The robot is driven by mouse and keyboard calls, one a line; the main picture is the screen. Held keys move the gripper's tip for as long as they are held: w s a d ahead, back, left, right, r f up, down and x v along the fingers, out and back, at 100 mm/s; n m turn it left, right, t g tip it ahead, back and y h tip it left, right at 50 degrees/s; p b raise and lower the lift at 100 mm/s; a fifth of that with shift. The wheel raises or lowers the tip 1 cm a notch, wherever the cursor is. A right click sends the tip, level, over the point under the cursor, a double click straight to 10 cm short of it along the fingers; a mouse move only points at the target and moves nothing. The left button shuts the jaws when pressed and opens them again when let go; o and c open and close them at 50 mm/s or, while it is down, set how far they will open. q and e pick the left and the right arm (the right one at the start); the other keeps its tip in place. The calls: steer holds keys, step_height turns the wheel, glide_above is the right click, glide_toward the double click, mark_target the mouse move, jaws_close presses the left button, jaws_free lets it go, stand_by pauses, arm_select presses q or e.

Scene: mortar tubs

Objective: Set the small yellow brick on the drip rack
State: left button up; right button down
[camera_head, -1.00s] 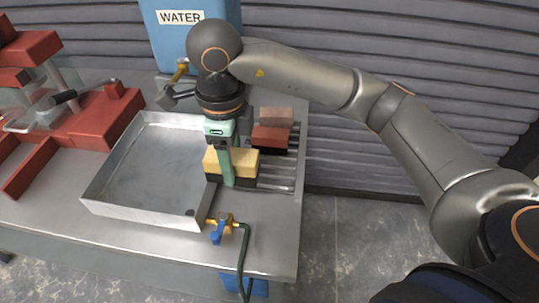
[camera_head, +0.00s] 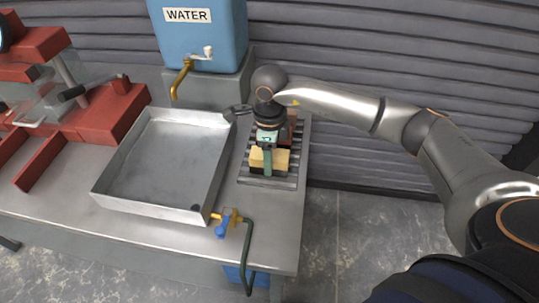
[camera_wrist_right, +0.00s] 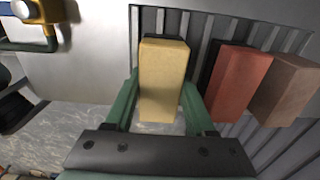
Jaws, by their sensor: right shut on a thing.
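The small yellow brick (camera_head: 275,158) is between the green fingers of my right gripper (camera_head: 268,165), over the drip rack (camera_head: 270,181). In the right wrist view the yellow brick (camera_wrist_right: 162,75) sits between the two fingers of the gripper (camera_wrist_right: 160,100), with rack bars (camera_wrist_right: 215,27) behind it. I cannot tell whether its underside touches the bars. A red brick (camera_wrist_right: 238,82) and a brownish brick (camera_wrist_right: 290,90) stand beside it on the rack; in the head view they are mostly hidden behind my gripper. My left gripper is not in view.
A metal tray (camera_head: 165,165) lies left of the rack, with a brass valve (camera_head: 228,217) and green hose at its front corner. A blue water tank (camera_head: 200,40) with a brass tap stands behind. A red machine (camera_head: 95,115) is at the left. The table's right edge is close to the rack.

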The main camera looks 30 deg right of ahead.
steer(key=shift+f, duration=0.2)
steer(key=shift+c, duration=1.2)
jaws_free()
step_height(320, 180, up, 12)
steer(key=b, duration=0.1)
steer(key=shift+r, duration=0.15)
